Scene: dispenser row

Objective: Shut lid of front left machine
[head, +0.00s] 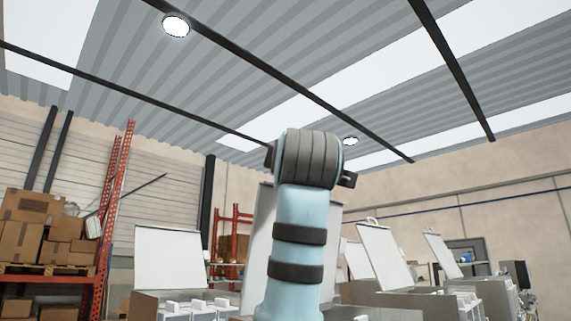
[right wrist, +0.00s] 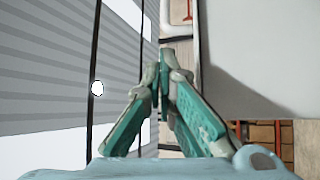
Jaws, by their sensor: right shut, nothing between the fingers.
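Several machines with raised white lids stand in the head view; I cannot tell for certain which is the front left one. One open lid (head: 168,257) stands nearly upright at the left, above its machine body (head: 190,303). A larger white lid (head: 262,235) stands raised behind my arm, which hides most of it. My right gripper (right wrist: 161,75) shows in the right wrist view, its teal fingers together and empty. A large pale panel (right wrist: 262,55), apparently a lid, is beside the fingers at the right; contact is not visible. My left gripper is not in view.
More raised lids (head: 380,255) and (head: 443,255) stand at the right over grey machines. Racking with cardboard boxes (head: 45,230) is at the far left. A dark screen-like unit (head: 515,273) is at the far right. Open air lies above the lids.

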